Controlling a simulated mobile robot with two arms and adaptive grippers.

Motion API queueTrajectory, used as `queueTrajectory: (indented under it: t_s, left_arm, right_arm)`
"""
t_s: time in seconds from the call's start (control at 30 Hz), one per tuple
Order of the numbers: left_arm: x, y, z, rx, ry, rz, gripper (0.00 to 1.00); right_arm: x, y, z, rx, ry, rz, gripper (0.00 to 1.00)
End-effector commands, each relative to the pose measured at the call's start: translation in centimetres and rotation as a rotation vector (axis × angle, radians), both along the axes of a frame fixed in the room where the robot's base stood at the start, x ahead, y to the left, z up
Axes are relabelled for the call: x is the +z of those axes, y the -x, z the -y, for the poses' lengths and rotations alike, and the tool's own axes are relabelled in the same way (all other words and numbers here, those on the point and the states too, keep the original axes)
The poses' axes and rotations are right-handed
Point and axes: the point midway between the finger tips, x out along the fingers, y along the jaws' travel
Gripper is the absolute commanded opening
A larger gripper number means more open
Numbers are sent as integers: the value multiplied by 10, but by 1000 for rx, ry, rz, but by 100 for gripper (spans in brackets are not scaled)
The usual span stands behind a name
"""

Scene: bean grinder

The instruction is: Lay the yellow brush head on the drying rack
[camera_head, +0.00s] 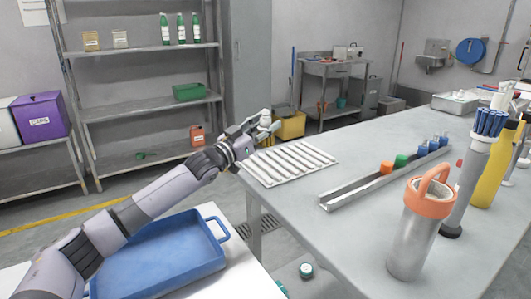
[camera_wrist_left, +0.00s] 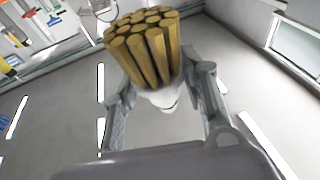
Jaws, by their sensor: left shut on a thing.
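My left gripper (camera_head: 263,128) is shut on the yellow brush head (camera_wrist_left: 145,50), held up in the air at the far left edge of the grey table. In the left wrist view the brush head shows dense yellow bristles on a white base between the two fingers. In the head view its bristles are hard to make out, and the gripper partly covers it. The drying rack (camera_head: 290,162), a pale slatted mat, lies flat on the table just below and right of the gripper, with nothing on it. My right gripper is out of view.
A metal channel (camera_head: 350,190) holds orange, green and blue pieces right of the rack. A steel flask with an orange handle (camera_head: 410,240), a blue-topped grey cylinder (camera_head: 466,180) and a yellow bottle (camera_head: 490,170) stand farther right. A blue tray (camera_head: 222,230) lies at the lower left.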

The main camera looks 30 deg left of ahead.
Motion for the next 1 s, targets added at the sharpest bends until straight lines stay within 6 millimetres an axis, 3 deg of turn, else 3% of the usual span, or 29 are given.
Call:
queueTrajectory:
  t_s: [0.03, 0.5, 0.9, 0.93, 1.0]
  left_arm:
    - [-13, 0, 0, 1, 1, -2, 13]
    - [-64, 0, 0, 1, 0, 0, 13]
    - [-68, 0, 0, 1, -1, 0, 13]
    - [-69, 0, 0, 1, -1, 0, 40]
    - [-68, 0, 0, 1, -1, 0, 45]
  right_arm:
    - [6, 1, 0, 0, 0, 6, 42]
    - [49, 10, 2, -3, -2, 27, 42]
    - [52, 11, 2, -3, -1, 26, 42]
    - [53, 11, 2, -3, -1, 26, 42]
    - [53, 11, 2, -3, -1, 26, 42]
